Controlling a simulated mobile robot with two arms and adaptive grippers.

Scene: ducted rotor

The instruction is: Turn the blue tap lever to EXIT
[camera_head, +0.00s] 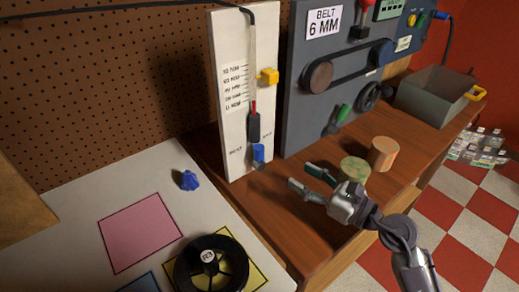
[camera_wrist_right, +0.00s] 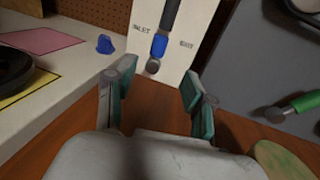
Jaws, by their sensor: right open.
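The blue tap lever (camera_head: 258,153) is low on the white panel (camera_head: 233,140), below a dark cylinder and a clear tube. In the right wrist view the lever (camera_wrist_right: 158,46) points roughly straight down, with a grey round part at its lower end. It lies between a label on the left that seems to read INLET and the EXIT label (camera_wrist_right: 187,45) on the right. My right gripper (camera_head: 302,177) is open and empty, in front of and apart from the lever. In the wrist view its fingers (camera_wrist_right: 157,80) stand either side of the lever's line. My left gripper is not in view.
A grey machine panel (camera_head: 300,110) with a belt and a green handle (camera_head: 343,113) stands right of the white panel. A green disc (camera_head: 355,170) and an orange-brown cylinder (camera_head: 383,153) are on the wooden bench near my right gripper. A blue lump (camera_head: 187,180) and black reel (camera_head: 212,265) are left.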

